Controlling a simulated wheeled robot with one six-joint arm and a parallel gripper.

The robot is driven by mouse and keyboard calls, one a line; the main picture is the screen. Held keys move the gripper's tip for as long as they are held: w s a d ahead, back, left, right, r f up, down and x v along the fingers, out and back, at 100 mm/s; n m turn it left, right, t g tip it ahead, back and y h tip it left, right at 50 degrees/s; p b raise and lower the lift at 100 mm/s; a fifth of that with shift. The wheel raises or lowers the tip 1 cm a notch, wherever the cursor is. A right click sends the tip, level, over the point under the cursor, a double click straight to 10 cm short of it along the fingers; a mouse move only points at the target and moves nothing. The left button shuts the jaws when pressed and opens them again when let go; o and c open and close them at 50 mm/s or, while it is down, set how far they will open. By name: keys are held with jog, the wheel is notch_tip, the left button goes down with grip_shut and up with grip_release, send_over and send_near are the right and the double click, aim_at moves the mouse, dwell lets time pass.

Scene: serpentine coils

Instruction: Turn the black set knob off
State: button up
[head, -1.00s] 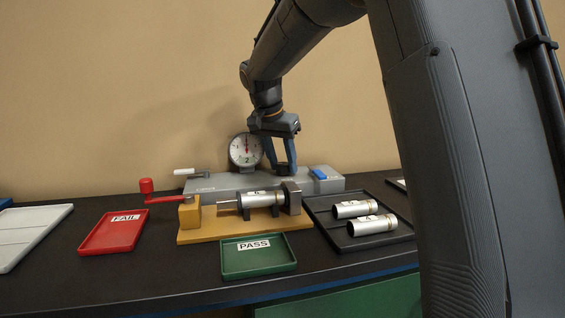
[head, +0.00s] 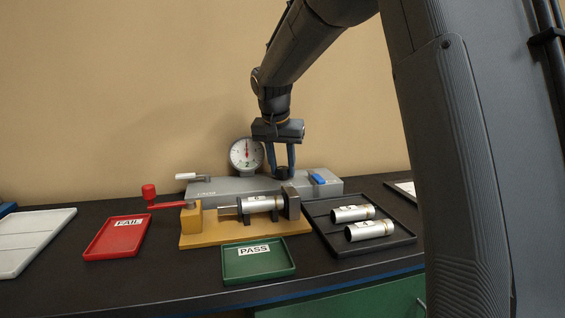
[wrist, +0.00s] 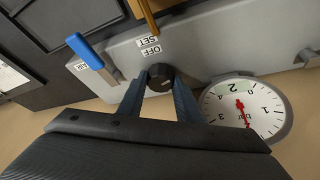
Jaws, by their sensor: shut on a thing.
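The black set knob (wrist: 160,78) shows in the wrist view on the grey panel, beside labels reading OFF and SET (wrist: 150,46). My gripper (head: 282,172) is over the grey console (head: 225,186), pointing down. In the wrist view my gripper (wrist: 160,86) has a finger on each side of the knob and is shut on it. A pale mark shows on the knob's face; its exact setting is hard to read. In the head view the knob is hidden between the fingers.
A round gauge (head: 246,155) with a red needle stands left of my gripper. A blue lever (head: 318,178) is to its right. In front are a yellow fixture (head: 240,238) holding a cylinder, a black tray (head: 345,246) with two cylinders, a red FAIL tray (head: 115,240) and a green PASS tray (head: 258,268).

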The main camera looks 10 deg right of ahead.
jog(key=n+p, duration=0.1)
jog(key=n, duration=0.1)
jog(key=n+y+p, duration=0.1)
jog(key=p, duration=0.1)
jog(key=shift+s+d+r+n+t, duration=0.1)
jog(key=shift+d+r+n+t, duration=0.1)
jog(key=shift+n+t, duration=0.15)
jog(key=n+y+p, duration=0.1)
jog(key=n+p, duration=0.1)
jog(key=n, duration=0.1)
jog(key=shift+n+y, duration=0.35)
jog(key=shift+y, duration=0.05)
jog(key=n+y, duration=0.1)
jog(key=n, duration=0.2)
jog(key=shift+f+n, duration=0.15)
jog(key=shift+n, duration=0.15)
jog(key=shift+n+g+y+b, duration=0.55)
jog(key=shift+n+y, duration=0.25)
jog(key=shift+n, duration=1)
jog(key=o, duration=0.8)
jog(key=shift+c, duration=0.2)
jog(key=shift+d, duration=0.1)
jog(key=b+v, duration=0.1)
jog(key=v, duration=0.6)
jog(key=shift+r, duration=0.4)
